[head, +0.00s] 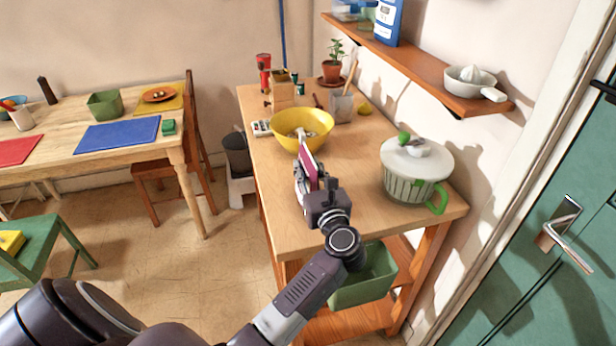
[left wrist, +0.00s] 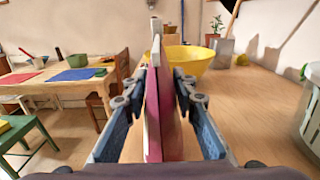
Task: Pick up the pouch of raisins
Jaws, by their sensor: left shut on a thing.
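The pouch of raisins (head: 309,165) shows as a thin, pink-and-white upright packet in the head view, edge-on to me. My left gripper (head: 307,183) is shut on it, over the wooden counter and in front of the yellow bowl. In the left wrist view the pouch (left wrist: 158,105) stands between the two blue-padded fingers of the left gripper (left wrist: 163,100). Its printed face is hardly visible from here, and I cannot tell whether its lower edge touches the counter. My right gripper is in neither view.
The yellow bowl (head: 290,133) stands just behind the pouch on the counter (head: 345,215). A lidded pot (head: 410,175) stands to the right. A wooden shelf (head: 430,72) overhangs the counter's right side. The counter between pouch and pot is clear.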

